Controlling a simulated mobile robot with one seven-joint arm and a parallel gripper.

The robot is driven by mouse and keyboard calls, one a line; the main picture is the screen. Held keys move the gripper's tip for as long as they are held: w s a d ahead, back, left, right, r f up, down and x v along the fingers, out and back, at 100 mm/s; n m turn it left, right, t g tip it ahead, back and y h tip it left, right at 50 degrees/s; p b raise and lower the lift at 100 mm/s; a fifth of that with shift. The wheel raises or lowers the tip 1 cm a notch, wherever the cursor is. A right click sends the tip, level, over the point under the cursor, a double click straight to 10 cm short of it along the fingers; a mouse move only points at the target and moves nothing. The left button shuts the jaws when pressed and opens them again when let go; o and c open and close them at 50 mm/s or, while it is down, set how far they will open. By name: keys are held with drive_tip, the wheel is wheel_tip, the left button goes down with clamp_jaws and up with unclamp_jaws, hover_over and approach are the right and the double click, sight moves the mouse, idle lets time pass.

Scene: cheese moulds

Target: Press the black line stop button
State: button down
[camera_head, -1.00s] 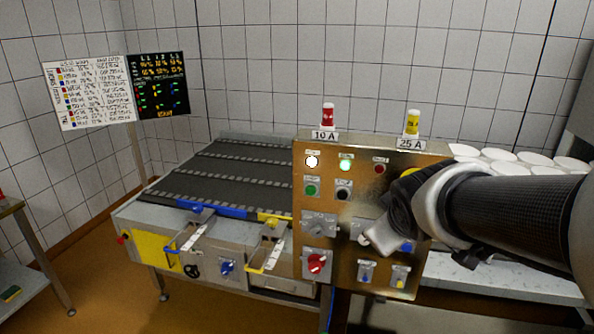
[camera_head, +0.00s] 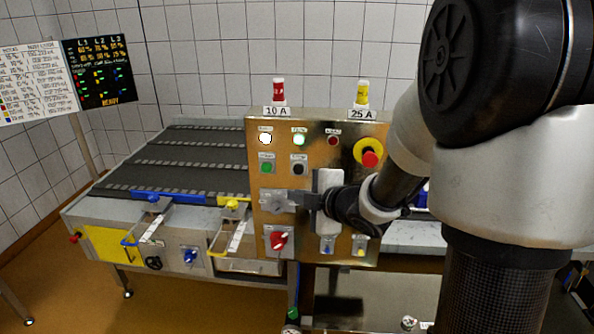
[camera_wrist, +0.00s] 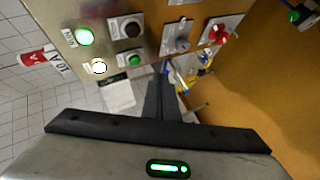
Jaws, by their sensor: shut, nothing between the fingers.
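The black button (camera_head: 299,165) sits on the brass control panel (camera_head: 318,150), right of the green button (camera_head: 266,166) and below the lit green lamp. In the wrist view the black button (camera_wrist: 131,28) is at the upper left, above the green button (camera_wrist: 134,60). My gripper (camera_head: 288,198) is shut and empty, its fingers pointing left in front of the panel beside the grey rotary switch (camera_head: 272,203). In the head view it is below the black button and apart from it. In the wrist view my fingertips (camera_wrist: 161,68) show right of the green button. Their gap to the panel is unclear.
A red mushroom button on yellow (camera_head: 369,157) is at the panel's upper right. A red rotary switch (camera_head: 278,241) is at its lower left. The conveyor (camera_head: 180,165) lies left. My arm hides the right side.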

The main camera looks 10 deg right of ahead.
drive_tip(key=p, duration=0.2)
approach(301, 174)
drive_tip(key=shift+w+a+f, duration=0.4)
drive_tip(key=shift+w+a, duration=0.2)
drive_tip(key=shift+a, duration=0.15)
drive_tip(key=shift+w+a+f, duration=0.45)
drive_tip(key=shift+w+a, duration=0.2)
drive_tip(key=shift+a, duration=0.1)
drive_tip(key=shift+w+a+f, duration=0.4)
drive_tip(key=shift+w+a, duration=0.2)
drive_tip(key=shift+a, duration=0.15)
drive_tip(key=shift+w+d, duration=0.1)
drive_tip(key=shift+w, duration=0.3)
drive_tip(key=shift+w+d, duration=0.15)
drive_tip(key=shift+w, duration=0.3)
idle(0.6)
drive_tip(key=shift+s, duration=0.1)
drive_tip(key=shift+s+a, duration=0.25)
drive_tip(key=shift+s, duration=0.5)
drive_tip(key=shift+s+b, duration=0.1)
drive_tip(key=shift+b, duration=0.25)
drive_tip(key=s, duration=0.1)
drive_tip(key=s+a+b, duration=0.1)
drive_tip(key=s, duration=0.2)
drive_tip(key=shift+s+a+b, duration=0.3)
drive_tip(key=shift+b, duration=0.05)
